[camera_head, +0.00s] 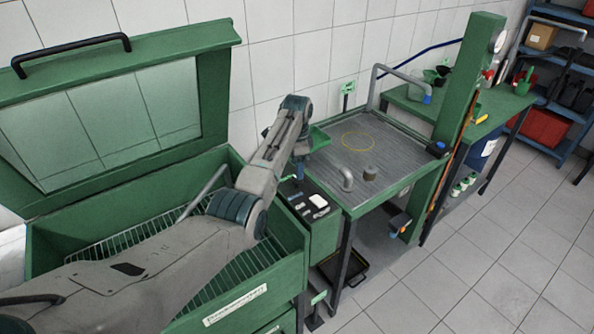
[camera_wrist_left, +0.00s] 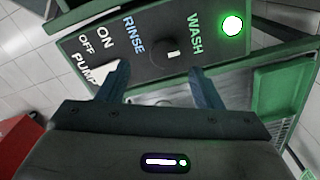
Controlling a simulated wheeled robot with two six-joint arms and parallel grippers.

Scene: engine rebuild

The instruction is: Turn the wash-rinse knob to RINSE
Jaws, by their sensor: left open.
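The wash-rinse knob (camera_wrist_left: 170,51) is a dark round knob with a small white mark, on a dark panel in the left wrist view. The label RINSE (camera_wrist_left: 133,35) is to its left and WASH (camera_wrist_left: 195,34) to its right. I cannot tell for sure which label the mark points at. My left gripper (camera_wrist_left: 160,88) is open and empty, its fingers apart just short of the knob, one toward each side. In the head view the gripper (camera_head: 299,167) hangs over the control panel (camera_head: 307,222), partly hidden by my arm. My right gripper is not in view.
A pump switch with a white lever (camera_wrist_left: 112,76) sits close to the left finger. A green lamp (camera_wrist_left: 232,25) glows beside WASH. The green wash cabinet (camera_head: 275,220) has its windowed lid (camera_head: 215,85) raised. A grey-topped table (camera_head: 400,140) stands right of the panel.

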